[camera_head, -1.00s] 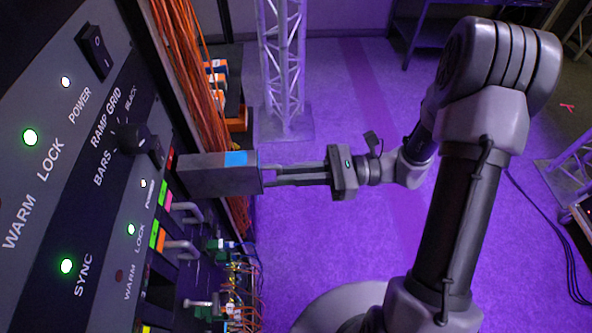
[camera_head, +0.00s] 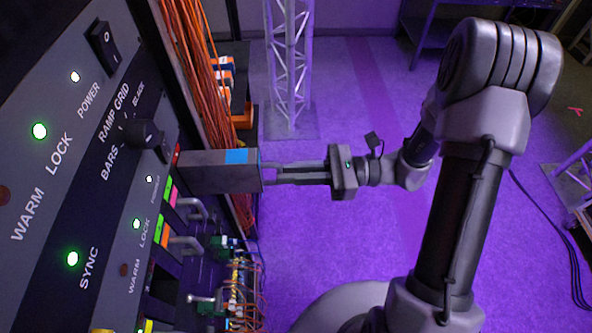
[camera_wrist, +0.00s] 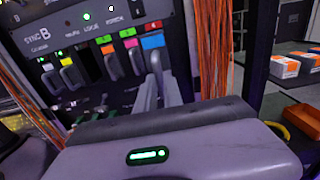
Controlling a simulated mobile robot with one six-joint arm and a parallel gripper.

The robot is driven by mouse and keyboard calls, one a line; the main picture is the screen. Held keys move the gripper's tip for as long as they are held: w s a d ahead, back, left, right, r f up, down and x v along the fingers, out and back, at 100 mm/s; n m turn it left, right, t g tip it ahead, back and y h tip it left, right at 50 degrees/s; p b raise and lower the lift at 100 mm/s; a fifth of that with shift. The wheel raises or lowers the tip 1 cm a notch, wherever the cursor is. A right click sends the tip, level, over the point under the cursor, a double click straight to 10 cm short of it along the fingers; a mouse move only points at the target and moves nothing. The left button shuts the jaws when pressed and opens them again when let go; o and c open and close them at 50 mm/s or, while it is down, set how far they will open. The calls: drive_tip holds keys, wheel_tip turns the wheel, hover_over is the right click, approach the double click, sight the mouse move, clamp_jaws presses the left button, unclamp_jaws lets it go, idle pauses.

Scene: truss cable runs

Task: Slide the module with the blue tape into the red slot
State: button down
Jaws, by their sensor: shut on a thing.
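The module (camera_head: 215,174) is a long dark grey box with blue tape (camera_head: 236,157) on top near its right end. My gripper (camera_head: 266,176) is shut on that right end and holds the module level, pointing left at the rack. The red label (camera_head: 176,155) shows just beyond the module's left end, which hides the slot opening. In the wrist view the red label (camera_wrist: 153,26) stands directly above the blue tape (camera_wrist: 152,41), at the right end of the label row. I cannot tell whether the module's tip touches the slot.
Seated modules with grey handles (camera_head: 186,243) stand just below, beside green, pink and orange labels. Orange cables (camera_head: 200,80) hang behind the module. A white truss (camera_head: 290,70) stands beyond, with open purple floor around it.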

sight(274, 181)
drive_tip(key=shift+a, duration=1.8)
drive_tip(key=shift+w+a, duration=0.15)
drive_tip(key=shift+a, duration=3.85)
drive_tip(key=shift+w+a, duration=0.1)
drive_tip(key=shift+a, duration=1.55)
drive_tip(key=shift+r, duration=0.1)
drive_tip(key=c, duration=1.4)
unclamp_jaws()
drive_tip(key=shift+a, duration=0.15)
